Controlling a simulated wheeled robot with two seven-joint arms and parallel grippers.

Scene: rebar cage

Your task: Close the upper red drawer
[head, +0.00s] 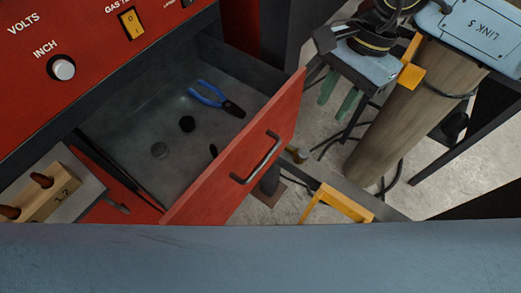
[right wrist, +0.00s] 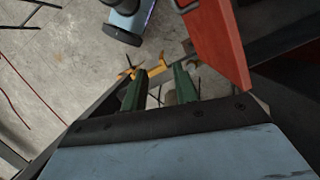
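The upper red drawer (head: 245,152) is pulled out of the red cabinet in the head view. Its front carries a dark bar handle (head: 257,158). Blue-handled pliers (head: 216,98) and a few small dark pieces lie inside it. My right gripper (head: 338,103) is to the right of the drawer front, apart from it, with its green fingers spread and nothing between them. In the right wrist view the green fingers (right wrist: 160,88) are also apart, and a red panel (right wrist: 216,42), likely the drawer front, is at the upper right. My left gripper is not in view.
The red cabinet panel (head: 85,50) has a knob and a yellow switch. A wooden block with tools (head: 45,190) sits at the lower left.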

